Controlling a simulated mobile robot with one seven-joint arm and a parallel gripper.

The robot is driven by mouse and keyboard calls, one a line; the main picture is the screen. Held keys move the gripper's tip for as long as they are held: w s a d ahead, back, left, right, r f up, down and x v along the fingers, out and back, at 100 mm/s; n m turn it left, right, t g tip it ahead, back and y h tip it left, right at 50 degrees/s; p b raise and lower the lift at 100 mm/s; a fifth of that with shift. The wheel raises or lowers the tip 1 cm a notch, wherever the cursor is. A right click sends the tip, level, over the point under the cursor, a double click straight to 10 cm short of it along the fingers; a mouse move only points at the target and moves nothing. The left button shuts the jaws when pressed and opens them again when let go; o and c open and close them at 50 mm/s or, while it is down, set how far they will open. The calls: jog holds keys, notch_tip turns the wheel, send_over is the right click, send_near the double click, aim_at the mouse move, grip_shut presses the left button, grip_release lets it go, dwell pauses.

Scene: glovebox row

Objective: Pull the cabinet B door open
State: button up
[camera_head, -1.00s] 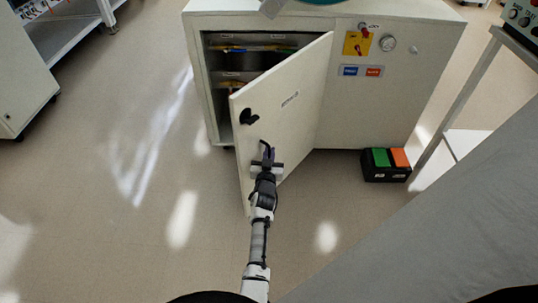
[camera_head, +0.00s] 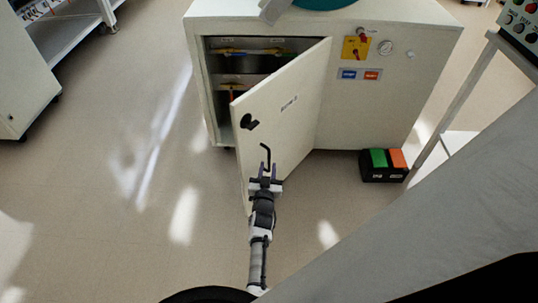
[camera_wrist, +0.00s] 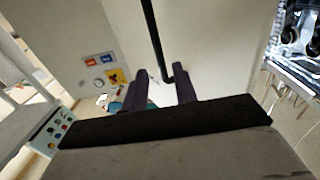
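The cabinet door (camera_head: 290,125) stands swung well open, hinged on its right side, with shelves showing behind it. It carries a black latch knob (camera_head: 249,122) and, lower, a thin dark bar handle (camera_head: 266,157). The label on the door is too small to read. My gripper (camera_head: 265,172) is in front of the door at the lower end of the handle. In the wrist view its two fingers (camera_wrist: 160,88) are apart, with the handle (camera_wrist: 156,40) beyond and between their tips. I see no grip on the handle.
The cabinet body (camera_head: 365,115) has a yellow switch plate (camera_head: 356,47) and a gauge. A black box with green and orange tops (camera_head: 385,165) sits on the floor at its right. A grey panel (camera_head: 430,220) fills the lower right. Floor at left is clear.

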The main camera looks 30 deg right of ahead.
jog(key=p+v, duration=0.3)
jog(key=v, duration=0.4)
jog(key=shift+s+a, duration=0.2)
jog(key=shift+s, duration=0.1)
